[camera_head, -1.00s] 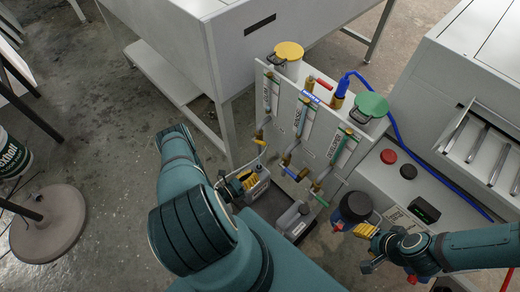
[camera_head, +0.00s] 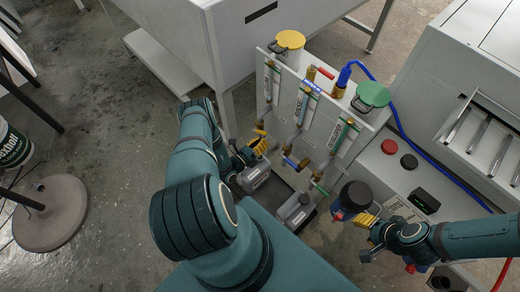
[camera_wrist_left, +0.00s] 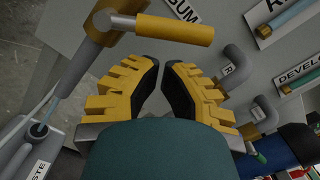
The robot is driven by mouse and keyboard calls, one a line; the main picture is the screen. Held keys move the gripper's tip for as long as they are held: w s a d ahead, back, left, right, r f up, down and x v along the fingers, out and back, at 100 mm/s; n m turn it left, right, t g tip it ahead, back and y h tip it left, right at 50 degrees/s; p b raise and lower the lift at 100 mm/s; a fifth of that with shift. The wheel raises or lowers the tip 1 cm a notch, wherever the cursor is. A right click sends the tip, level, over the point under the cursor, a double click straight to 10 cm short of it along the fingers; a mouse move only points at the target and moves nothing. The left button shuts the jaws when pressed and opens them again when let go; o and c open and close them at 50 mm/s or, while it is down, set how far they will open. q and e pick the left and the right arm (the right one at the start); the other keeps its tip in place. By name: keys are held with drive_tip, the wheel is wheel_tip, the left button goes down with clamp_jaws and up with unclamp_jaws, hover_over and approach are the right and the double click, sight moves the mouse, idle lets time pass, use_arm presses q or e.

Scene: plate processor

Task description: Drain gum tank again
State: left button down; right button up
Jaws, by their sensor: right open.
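The gum valve's yellow handle (camera_wrist_left: 180,30) sticks out sideways from a brass pipe beneath the GUM label (camera_wrist_left: 182,8) in the left wrist view. In the head view the yellow handle (camera_head: 260,132) is just above my left gripper (camera_head: 258,149). My left gripper (camera_wrist_left: 164,68) has its two yellow, black-padded fingers parted, with an empty gap just below the handle. A grey jug (camera_head: 255,177) with a label stands below this pipe. My right gripper (camera_head: 364,221) is open, beside a dark round-topped container (camera_head: 356,195); whether they touch is unclear.
A white panel (camera_head: 320,122) carries several labelled pipes, with blue (camera_head: 290,162) and green (camera_head: 320,188) handles. A second grey jug (camera_head: 295,211) stands in front. Yellow (camera_head: 290,40) and green (camera_head: 373,93) lids are above. The white processor (camera_head: 480,70) is at right.

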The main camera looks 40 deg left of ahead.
use_arm(q)
drive_tip(key=shift+w+a+r, duration=0.1)
drive_tip(key=shift+a+r, duration=0.15)
drive_tip(key=shift+r, duration=0.1)
drive_tip(key=shift+r+n+b, duration=0.3)
drive_tip(key=shift+r+n, duration=0.05)
drive_tip(key=shift+n, duration=0.35)
use_arm(e)
drive_tip(key=shift+a+f, duration=0.15)
drive_tip(key=shift+f, duration=0.1)
